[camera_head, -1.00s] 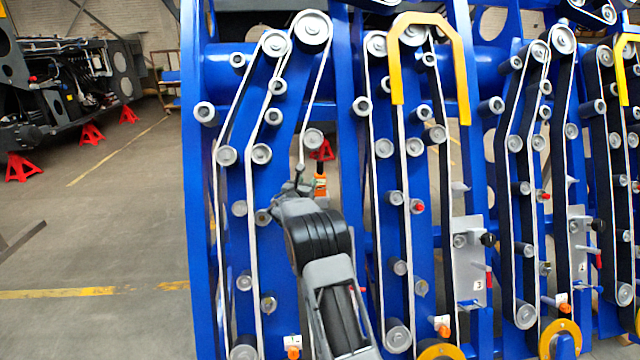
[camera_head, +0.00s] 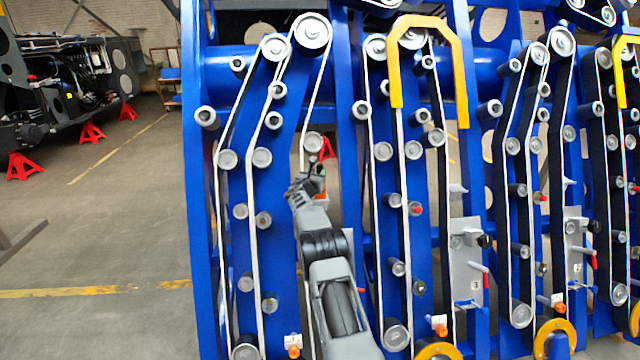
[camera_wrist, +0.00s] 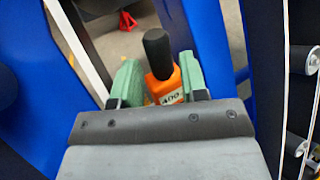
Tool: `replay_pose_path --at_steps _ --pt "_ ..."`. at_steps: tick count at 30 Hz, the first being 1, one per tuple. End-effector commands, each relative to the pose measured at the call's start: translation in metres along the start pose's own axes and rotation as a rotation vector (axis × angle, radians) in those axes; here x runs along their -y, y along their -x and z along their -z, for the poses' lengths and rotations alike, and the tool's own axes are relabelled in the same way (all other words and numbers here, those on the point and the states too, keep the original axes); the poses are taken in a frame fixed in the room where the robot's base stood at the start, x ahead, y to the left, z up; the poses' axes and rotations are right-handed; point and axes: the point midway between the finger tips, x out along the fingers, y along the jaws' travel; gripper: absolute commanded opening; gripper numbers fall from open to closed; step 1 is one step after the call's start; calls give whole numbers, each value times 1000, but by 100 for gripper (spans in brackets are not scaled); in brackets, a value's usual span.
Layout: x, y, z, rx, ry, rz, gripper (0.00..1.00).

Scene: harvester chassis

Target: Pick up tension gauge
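The tension gauge (camera_wrist: 166,82) is orange with a black knob or handle on top and a white label reading 400. In the wrist view it stands between my gripper's green fingers, close to the right finger, with a narrow gap at the left one. My gripper (camera_wrist: 160,85) looks open around it. In the head view, my gripper (camera_head: 314,180) is at the gap in the blue frame, below a grey roller. Only a small orange part of the gauge (camera_head: 321,198) shows there; the rest is hidden by my gripper.
Blue frame panels (camera_head: 283,200) with rollers and white belts stand close on both sides of my arm. A yellow guard (camera_head: 455,50) is at upper right. Red stands (camera_head: 92,132) and open floor (camera_head: 110,230) lie to the left.

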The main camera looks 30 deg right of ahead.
Motion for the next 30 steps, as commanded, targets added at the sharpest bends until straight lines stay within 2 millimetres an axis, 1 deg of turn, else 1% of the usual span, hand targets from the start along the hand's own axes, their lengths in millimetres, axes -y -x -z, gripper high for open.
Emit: replay_pose_path --at_steps 3,7,19,30 --pt "0 -8 0 -1 0 1 40" --pt "0 -14 0 0 0 0 40" --pt "0 -16 0 0 0 -1 39" --pt "0 -16 0 0 0 -1 4"
